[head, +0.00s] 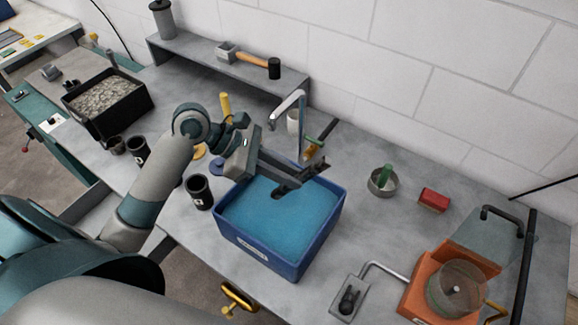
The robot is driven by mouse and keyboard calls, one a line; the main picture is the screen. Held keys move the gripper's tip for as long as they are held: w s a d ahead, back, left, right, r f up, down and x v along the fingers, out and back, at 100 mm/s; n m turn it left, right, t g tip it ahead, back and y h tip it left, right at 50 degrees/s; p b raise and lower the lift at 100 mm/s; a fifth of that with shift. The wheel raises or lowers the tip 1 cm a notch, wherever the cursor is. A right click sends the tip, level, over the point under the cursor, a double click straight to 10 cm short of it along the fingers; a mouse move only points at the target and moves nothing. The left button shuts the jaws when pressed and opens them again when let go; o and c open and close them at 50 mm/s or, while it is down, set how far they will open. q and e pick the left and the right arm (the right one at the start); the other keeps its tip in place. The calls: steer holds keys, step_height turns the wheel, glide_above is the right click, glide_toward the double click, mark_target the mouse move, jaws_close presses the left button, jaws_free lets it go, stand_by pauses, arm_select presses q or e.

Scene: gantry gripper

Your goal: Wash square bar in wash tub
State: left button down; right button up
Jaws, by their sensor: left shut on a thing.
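The wash tub (312,254) is a blue open box with bright blue water, on the grey bench in the middle of the head view. My left gripper (297,180) reaches in from the left and is over the tub, near its back part. It is shut on a small dark piece, which I take for the square bar (281,191); it is low, at or near the water surface. Most of the bar is hidden by the fingers, and I cannot tell how deep it sits. My right gripper is not in view.
A metal tap (289,104) stands behind the tub, close to my gripper. Black cups (199,193) stand left of it. Right are a metal bowl (382,184), a red block (434,200) and an orange machine (424,298). A black gravel tray (107,98) stands far left.

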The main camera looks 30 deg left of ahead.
mark_target(282, 187)
arm_select(q)
steer(key=shift+f, duration=3.2)
step_height(282, 187, down, 4)
steer(key=shift+r, duration=0.1)
steer(key=shift+r, duration=0.35)
steer(key=shift+f, duration=0.35)
steer(key=shift+r, duration=0.1)
